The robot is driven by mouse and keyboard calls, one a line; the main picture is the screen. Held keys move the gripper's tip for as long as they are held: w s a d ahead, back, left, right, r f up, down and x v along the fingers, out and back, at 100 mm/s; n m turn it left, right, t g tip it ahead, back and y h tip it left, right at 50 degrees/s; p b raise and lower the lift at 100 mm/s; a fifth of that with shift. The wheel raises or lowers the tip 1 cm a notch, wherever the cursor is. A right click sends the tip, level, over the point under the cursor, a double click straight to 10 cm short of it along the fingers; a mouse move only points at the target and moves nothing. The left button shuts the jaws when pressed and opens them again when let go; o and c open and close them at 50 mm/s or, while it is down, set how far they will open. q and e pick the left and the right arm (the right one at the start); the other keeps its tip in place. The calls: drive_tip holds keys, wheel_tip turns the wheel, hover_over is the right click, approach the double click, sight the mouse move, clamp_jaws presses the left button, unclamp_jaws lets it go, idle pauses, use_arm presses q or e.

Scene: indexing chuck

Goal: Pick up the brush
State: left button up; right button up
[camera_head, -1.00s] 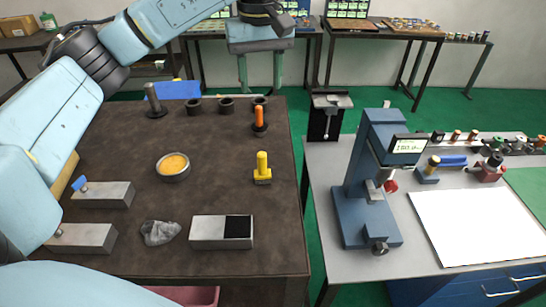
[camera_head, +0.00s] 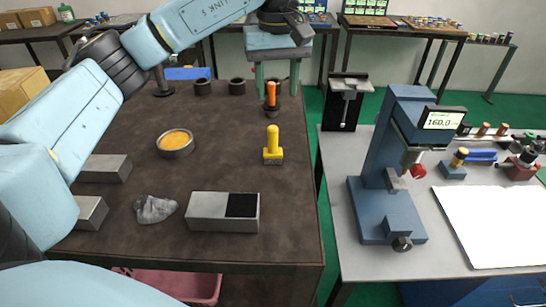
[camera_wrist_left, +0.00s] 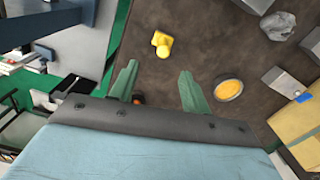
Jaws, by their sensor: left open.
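The yellow upright piece with a block foot (camera_head: 273,145), which looks like the brush, stands on the brown table, right of centre. It also shows in the left wrist view (camera_wrist_left: 162,44), just beyond my fingertips. My left gripper (camera_head: 276,88) is open and empty, at the table's far edge, behind the yellow piece and apart from it. Its two green fingers show in the left wrist view (camera_wrist_left: 158,72). An orange-handled tool (camera_head: 271,95) stands upright in a dark ring, in front of the gripper in the head view. My right gripper is not in view.
On the brown table (camera_head: 230,250) are a bowl of yellow stuff (camera_head: 175,143), a grey crumpled lump (camera_head: 155,208), a metal block with a black patch (camera_head: 222,211) and dark rings (camera_head: 237,87). A blue gauge stand (camera_head: 385,215) is on the grey table at right.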

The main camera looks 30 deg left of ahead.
sight(273, 127)
use_arm(q)
wheel_tip(273, 127, down, 8)
drive_tip(key=shift+r+p, duration=0.1)
drive_tip(key=shift+p, duration=0.4)
drive_tip(key=f, duration=0.2)
drive_tip(key=a+f+p, duration=0.1)
drive_tip(key=f, duration=0.1)
drive_tip(key=shift+s+f, duration=0.15)
drive_tip(key=shift+f, duration=0.15)
drive_tip(key=shift+d+f, duration=0.1)
drive_tip(key=shift+f, duration=0.35)
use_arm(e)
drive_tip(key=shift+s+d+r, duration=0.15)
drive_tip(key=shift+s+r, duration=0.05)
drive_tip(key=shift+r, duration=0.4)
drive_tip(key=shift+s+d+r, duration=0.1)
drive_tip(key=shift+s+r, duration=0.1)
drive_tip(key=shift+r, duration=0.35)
use_arm(q)
clamp_jaws()
